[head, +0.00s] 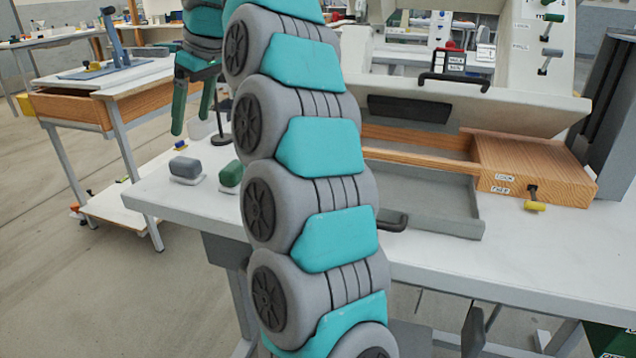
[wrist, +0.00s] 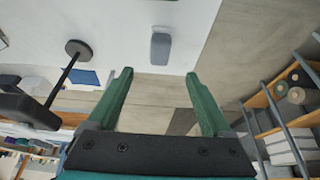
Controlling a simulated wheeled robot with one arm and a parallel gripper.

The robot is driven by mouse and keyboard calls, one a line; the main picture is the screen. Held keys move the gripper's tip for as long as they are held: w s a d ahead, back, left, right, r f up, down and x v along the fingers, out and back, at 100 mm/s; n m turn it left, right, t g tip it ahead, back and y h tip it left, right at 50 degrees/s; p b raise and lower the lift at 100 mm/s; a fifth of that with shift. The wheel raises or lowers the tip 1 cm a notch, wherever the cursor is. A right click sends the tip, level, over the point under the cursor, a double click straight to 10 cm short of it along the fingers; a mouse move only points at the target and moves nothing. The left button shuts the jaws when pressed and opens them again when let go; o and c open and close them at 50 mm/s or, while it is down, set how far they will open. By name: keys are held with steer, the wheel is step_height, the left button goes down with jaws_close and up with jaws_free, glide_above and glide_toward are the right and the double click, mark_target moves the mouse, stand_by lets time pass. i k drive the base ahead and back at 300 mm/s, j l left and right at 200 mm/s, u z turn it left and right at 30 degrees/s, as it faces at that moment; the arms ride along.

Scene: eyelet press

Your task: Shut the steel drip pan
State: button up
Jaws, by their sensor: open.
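The steel drip pan (head: 445,208) is a shallow grey tray that sticks out at the front of the machine, over the white table, so it stands open. A dark handle (head: 394,223) is on its front, partly hidden by my arm. The pan's left part is also behind my arm. My gripper (head: 192,112) is up at the left in the head view, well away from the pan. Its green fingers are apart and empty, also in the wrist view (wrist: 160,76). The pan cannot be made out in the wrist view.
A wooden box (head: 535,170) with a small yellow-tipped knob stands right of the pan. A grey block (head: 186,170) and a green block (head: 231,175) lie on the white table (head: 470,265) at the left. A tilted panel with a black handle (head: 454,82) rises above the pan.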

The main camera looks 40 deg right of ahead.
mark_target(441, 201)
steer(key=k+z, duration=0.3)
steer(key=k, duration=0.25)
steer(key=k+l+z, duration=0.3)
steer(key=k, duration=0.25)
steer(key=j, duration=0.1)
